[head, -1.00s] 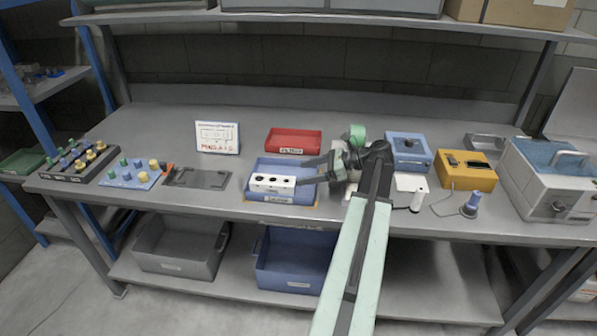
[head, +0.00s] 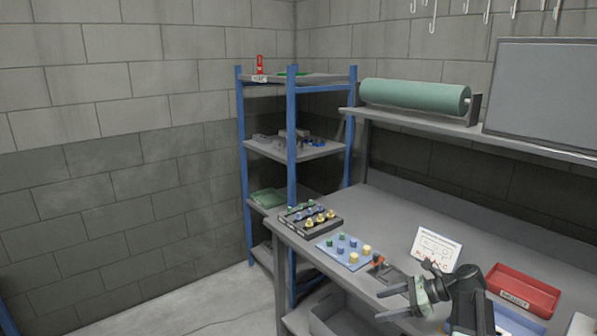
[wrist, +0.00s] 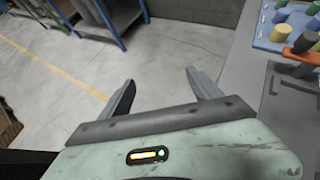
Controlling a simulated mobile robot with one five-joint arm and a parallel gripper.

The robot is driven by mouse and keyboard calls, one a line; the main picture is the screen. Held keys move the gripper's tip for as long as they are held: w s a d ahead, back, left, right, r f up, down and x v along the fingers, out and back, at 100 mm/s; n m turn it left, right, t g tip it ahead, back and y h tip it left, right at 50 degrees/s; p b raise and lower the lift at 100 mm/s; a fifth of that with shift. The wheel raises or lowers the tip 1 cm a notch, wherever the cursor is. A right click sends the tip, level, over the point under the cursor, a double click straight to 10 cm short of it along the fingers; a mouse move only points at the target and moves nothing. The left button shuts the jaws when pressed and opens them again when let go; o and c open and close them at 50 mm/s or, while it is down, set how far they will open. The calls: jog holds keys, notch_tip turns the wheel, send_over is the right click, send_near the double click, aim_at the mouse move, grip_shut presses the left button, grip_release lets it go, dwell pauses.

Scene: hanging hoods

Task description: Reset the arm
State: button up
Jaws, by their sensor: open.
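My gripper (head: 385,303) is at the lower right of the head view, at the bench's front edge, with its fingers pointing left. In the wrist view my gripper (wrist: 160,88) has its two fingers spread wide apart with nothing between them, over bare floor. My arm is folded close in at the lower right of the head view. The blue tray (head: 510,318) is partly hidden behind my arm, and what lies in it cannot be seen.
The workbench (head: 400,213) holds a black rack (head: 312,222), a blue pegboard (head: 345,252), a white sign card (head: 436,248) and a red tray (head: 522,290). Blue-post shelving (head: 292,150) stands in the corner. The floor (head: 215,305) left of the bench is clear.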

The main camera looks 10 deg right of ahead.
jog(key=s+a+f+n+g+h+p, duration=0.1)
jog(key=s+a+f+n+g+h, duration=0.2)
jog(key=a+n, duration=0.55)
jog(key=s+a+f+n+g+h+p, duration=0.2)
jog(key=a+n+h, duration=0.1)
jog(key=a, duration=1.1)
jog(key=s+d+f+n+h, duration=0.1)
jog(key=d+n+h, duration=0.3)
jog(key=n, duration=0.6)
jog(key=shift+s+d+f+n+t+h, duration=0.35)
jog(key=shift+d+f, duration=0.45)
jog(key=shift+d, duration=0.45)
